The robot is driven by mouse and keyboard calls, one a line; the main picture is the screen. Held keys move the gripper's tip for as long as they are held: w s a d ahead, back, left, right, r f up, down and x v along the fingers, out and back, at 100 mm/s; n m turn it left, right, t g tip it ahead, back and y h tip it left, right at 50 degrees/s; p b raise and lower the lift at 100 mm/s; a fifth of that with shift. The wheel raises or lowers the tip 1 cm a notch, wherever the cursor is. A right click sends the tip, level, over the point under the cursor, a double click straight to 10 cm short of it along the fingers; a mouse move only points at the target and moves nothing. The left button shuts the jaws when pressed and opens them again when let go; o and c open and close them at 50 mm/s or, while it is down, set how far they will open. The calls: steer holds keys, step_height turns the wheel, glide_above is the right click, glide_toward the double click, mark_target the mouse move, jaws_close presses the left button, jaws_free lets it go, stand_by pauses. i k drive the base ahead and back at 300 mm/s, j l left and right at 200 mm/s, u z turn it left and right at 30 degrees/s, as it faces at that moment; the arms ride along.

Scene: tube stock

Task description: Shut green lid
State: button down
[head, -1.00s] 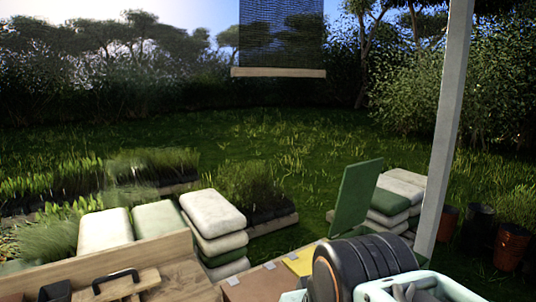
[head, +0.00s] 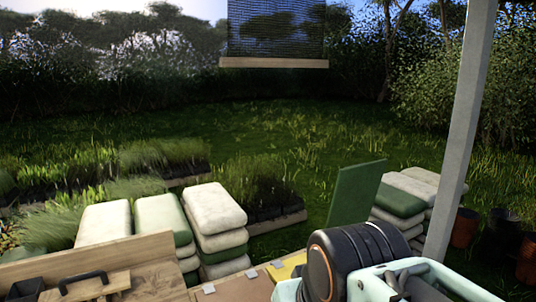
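The green lid (head: 355,192) stands open, tilted up from the far right part of the wooden bench. A yellow panel (head: 286,268) lies at its foot, to its left. My arm's dark rounded link and pale mint parts fill the lower right and hide the area below and right of the lid. My gripper's fingertips do not show, so I cannot see its state or whether it is near the lid.
A wooden board with a black handle (head: 83,280) lies at the lower left. A brown panel with small metal hinges (head: 243,287) sits left of the yellow one. Stacked sacks (head: 215,215) stand behind the bench. A grey post (head: 460,140) rises at the right.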

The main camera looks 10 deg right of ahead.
mark_target(357, 186)
steer(key=i+l, duration=0.1)
steer(key=l, duration=0.3)
steer(key=i+l, duration=0.1)
steer(key=l, duration=0.3)
steer(key=i+l, duration=0.15)
steer(key=l, duration=0.2)
steer(key=i+l+u, duration=0.1)
steer(key=l, duration=0.3)
